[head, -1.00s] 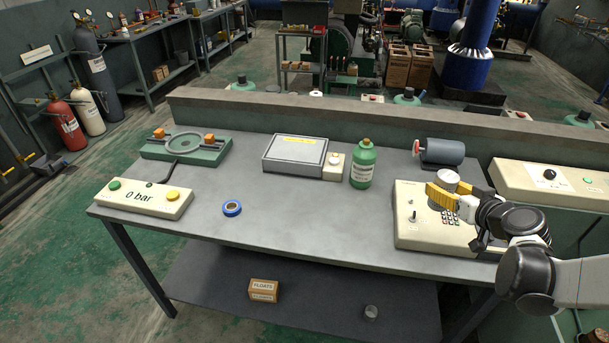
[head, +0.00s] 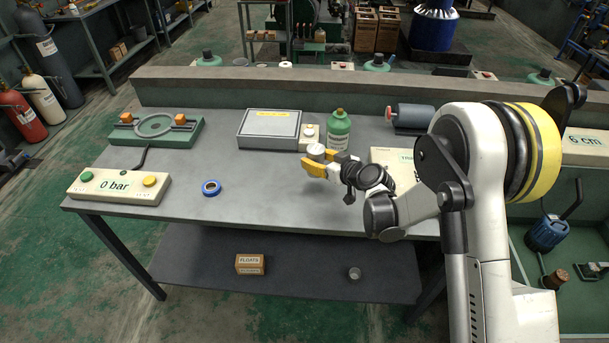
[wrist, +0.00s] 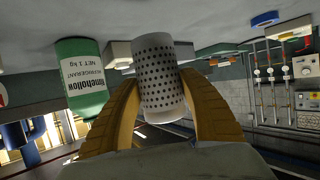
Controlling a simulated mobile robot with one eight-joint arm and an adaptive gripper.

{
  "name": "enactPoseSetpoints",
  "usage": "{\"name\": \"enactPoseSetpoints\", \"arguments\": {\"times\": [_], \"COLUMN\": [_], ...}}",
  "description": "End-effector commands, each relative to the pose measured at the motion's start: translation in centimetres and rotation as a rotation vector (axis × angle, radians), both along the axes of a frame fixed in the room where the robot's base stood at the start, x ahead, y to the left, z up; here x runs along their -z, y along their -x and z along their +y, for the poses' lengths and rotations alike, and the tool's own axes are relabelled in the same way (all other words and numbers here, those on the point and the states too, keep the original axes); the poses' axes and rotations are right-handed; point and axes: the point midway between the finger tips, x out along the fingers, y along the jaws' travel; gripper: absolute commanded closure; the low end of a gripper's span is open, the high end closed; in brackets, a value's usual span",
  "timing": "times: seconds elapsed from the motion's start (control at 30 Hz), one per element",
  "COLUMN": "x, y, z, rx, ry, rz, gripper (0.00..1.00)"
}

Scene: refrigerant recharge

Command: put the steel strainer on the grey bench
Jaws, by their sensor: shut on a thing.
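The steel strainer, a small perforated metal cylinder, is in my gripper (head: 319,162). In the head view the strainer (head: 316,151) shows its pale round top above the yellow fingers. In the wrist view the strainer (wrist: 160,78) is clamped between both yellow fingers. The grey bench (head: 265,187) spans the middle of the head view, and my gripper is over its right half. I cannot tell exactly how high the strainer is above the bench top.
A green refrigerant bottle (head: 338,131) stands just behind my gripper. A grey scale (head: 268,128), blue tape roll (head: 211,187), 0 bar box (head: 118,187) and green fixture (head: 155,134) are further left. A grey motor (head: 412,116) is behind right. The bench's front middle is clear.

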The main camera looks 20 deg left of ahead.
Motion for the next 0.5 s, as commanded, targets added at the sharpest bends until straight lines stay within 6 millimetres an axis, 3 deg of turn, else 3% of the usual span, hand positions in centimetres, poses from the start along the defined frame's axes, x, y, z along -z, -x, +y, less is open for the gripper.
{"name": "enactPoseSetpoints", "arguments": {"times": [0.2, 0.33, 0.5], "x": [1.6, 2.5, 5.3], "y": [1.5, 1.6, 1.6], "z": [2.1, 2.2, 2.2], "rx": [0.0, 0.001, 0.001], "ry": [0.0, 0.0, 0.0], "rz": [0.0, 0.0, 0.0], "gripper": [0.91, 0.91, 0.91]}}
